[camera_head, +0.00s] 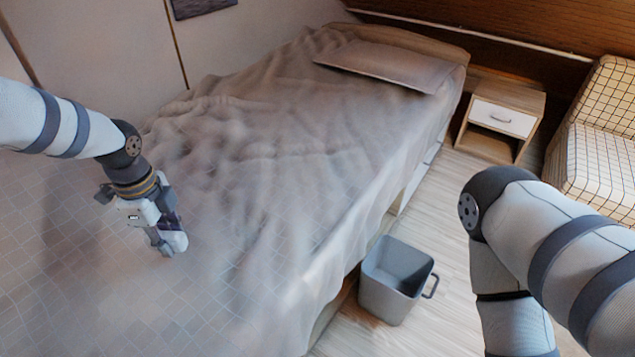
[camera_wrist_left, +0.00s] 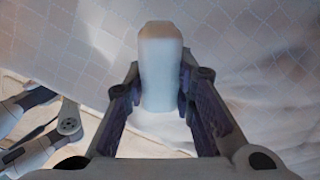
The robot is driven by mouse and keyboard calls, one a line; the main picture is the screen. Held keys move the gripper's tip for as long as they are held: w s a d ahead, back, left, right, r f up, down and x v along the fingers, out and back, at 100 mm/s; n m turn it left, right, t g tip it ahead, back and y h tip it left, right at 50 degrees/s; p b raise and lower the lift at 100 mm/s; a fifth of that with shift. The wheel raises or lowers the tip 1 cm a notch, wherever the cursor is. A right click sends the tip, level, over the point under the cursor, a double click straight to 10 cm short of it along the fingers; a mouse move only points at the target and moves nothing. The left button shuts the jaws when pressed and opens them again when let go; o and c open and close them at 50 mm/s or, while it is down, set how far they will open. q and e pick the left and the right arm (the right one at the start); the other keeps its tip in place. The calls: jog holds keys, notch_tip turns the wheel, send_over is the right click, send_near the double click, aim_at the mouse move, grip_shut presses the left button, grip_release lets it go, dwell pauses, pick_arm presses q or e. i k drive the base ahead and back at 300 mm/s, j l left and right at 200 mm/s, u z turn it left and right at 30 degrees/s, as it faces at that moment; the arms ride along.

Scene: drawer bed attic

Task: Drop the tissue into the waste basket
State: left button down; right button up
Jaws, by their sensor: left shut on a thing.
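My left gripper (camera_head: 168,236) is low over the near left part of the bed, shut on a white tissue (camera_head: 177,242). In the left wrist view the tissue (camera_wrist_left: 160,70) is a pale, rounded upright block between the two dark fingers of the left gripper (camera_wrist_left: 160,95). I cannot tell whether the tissue touches the bedding. The grey waste basket (camera_head: 377,300) stands upright on the floor beside the bed, to the right of my left gripper and well apart from it. My right arm comes in from the right, but its gripper is out of view.
The bed (camera_head: 250,150) has a rumpled grey-beige cover and a pillow (camera_head: 388,66) at its far end. A nightstand (camera_head: 502,118) and a checked armchair (camera_head: 600,150) stand at the right. Wooden floor (camera_head: 447,190) shows between bed and armchair, partly behind my right arm.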

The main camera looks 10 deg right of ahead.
aim_at(388, 280)
jog(key=z, duration=0.95)
